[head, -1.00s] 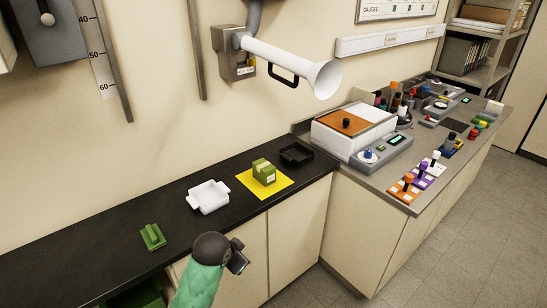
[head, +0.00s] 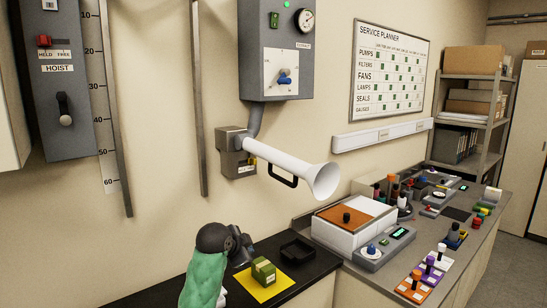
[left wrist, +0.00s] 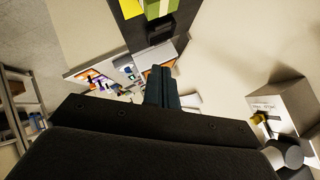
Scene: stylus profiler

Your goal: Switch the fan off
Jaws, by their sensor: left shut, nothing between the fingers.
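A grey control box (head: 262,85) hangs on the wall at the top middle of the head view. It has a blue-tipped knob (head: 285,76) on a light plate, a round gauge (head: 305,20) and a lit green lamp (head: 286,4). Its small label is too small to read surely. A duct runs down from it to a smaller box (head: 232,160) with a white horn (head: 290,165). My left gripper (head: 243,252) is shut and empty, low over the black counter, well below the control box. Its shut fingers (left wrist: 162,87) show in the left wrist view. My right gripper is out of view.
A green block (head: 264,272) sits on a yellow mat (head: 283,287), close to my left gripper. A black tray (head: 298,250) lies behind it. The horn and its black handle overhang the counter. A hoist box (head: 68,85) hangs at left.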

